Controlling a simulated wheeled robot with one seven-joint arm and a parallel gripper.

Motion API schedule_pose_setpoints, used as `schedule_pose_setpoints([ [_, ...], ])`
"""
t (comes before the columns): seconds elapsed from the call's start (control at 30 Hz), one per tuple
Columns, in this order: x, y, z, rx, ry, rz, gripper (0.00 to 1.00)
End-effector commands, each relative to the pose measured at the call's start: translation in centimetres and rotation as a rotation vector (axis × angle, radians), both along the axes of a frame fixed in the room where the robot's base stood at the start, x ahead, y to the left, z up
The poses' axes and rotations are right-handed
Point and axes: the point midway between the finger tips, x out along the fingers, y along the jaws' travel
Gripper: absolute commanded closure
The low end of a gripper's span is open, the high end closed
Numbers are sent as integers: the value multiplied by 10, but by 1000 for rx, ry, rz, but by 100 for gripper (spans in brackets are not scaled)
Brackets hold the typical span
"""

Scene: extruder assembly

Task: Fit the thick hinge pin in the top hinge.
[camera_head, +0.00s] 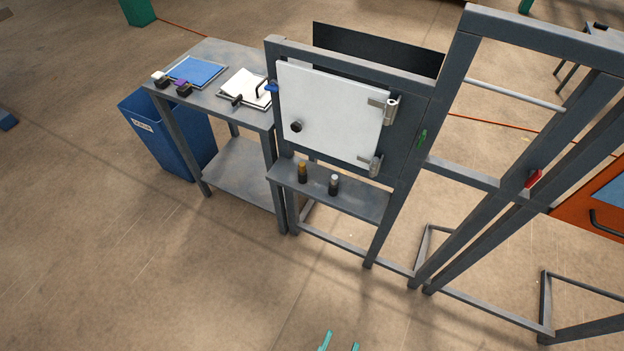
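A white door (330,112) with a dark round knob hangs in a grey frame. The top hinge (391,108) is a silver barrel with a plate at the door's upper right edge. The bottom hinge (375,166) is at its lower right. I cannot tell which is thicker. My gripper (339,343) shows only as two teal fingertips at the bottom edge, apart with nothing visible between them, far from the shelf.
The shelf (367,204) is otherwise bare. A grey table (209,108) with a blue tray (196,72) and white papers stands at left, a blue bin (166,145) beside it. Grey frame posts (467,240) stand at right. The floor in front is clear.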

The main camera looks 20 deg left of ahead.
Motion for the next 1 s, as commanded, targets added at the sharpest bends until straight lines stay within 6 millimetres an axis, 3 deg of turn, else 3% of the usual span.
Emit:
schedule_pose_setpoints([
  [0.17,31,6,-20,10,2,8,62],
  [0.5,141,37,-65,33,30,75,62],
  [0.77,235,74,-70,33,46,174,62],
  [1.0,313,114,-53,14,57,284,62],
])
